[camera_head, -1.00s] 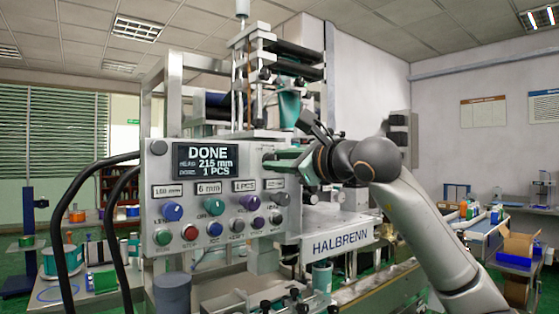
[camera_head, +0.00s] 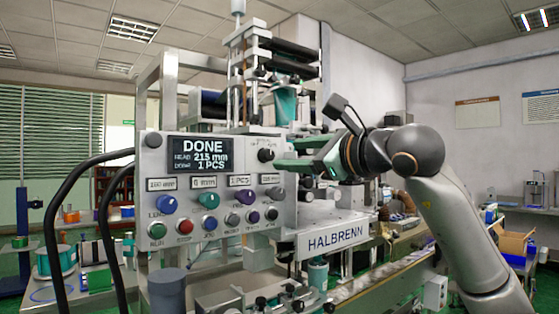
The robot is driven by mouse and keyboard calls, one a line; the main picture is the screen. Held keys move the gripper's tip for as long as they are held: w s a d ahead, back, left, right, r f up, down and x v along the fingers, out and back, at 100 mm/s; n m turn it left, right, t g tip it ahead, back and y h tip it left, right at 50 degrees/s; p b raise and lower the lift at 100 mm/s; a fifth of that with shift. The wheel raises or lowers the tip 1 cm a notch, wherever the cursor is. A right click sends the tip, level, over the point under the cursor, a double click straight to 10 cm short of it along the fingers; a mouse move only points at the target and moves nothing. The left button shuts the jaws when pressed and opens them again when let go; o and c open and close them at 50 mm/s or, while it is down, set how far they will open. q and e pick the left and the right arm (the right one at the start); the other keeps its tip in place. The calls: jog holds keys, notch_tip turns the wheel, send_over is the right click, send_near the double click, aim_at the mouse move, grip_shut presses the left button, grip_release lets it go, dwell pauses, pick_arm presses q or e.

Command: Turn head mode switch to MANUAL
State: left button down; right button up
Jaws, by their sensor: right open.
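The grey control panel (camera_head: 150,215) faces me, with its screen (camera_head: 203,155) reading DONE, 215 mm, 1 PCS. A black knob (camera_head: 265,155) sits at the panel's upper right, right of the screen. It looks like the head mode switch, but its markings are too small to read, so I cannot tell its setting. My right gripper (camera_head: 281,153) is open, with green fingers pointing left toward this knob. The fingertips are just right of the knob, one higher and one lower, with nothing held. My left gripper is out of view.
Below the screen are several coloured knobs, including a blue one (camera_head: 168,204) and a teal one (camera_head: 208,199), and a row of buttons. Black cables (camera_head: 53,230) loop at the left. A HALBRENN sign (camera_head: 337,237) is below my gripper.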

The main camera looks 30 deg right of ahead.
jog(key=s, duration=0.6)
jog(key=shift+s+d+b, duration=0.2)
jog(key=shift+d+b, duration=0.05)
jog(key=shift+b, duration=0.1)
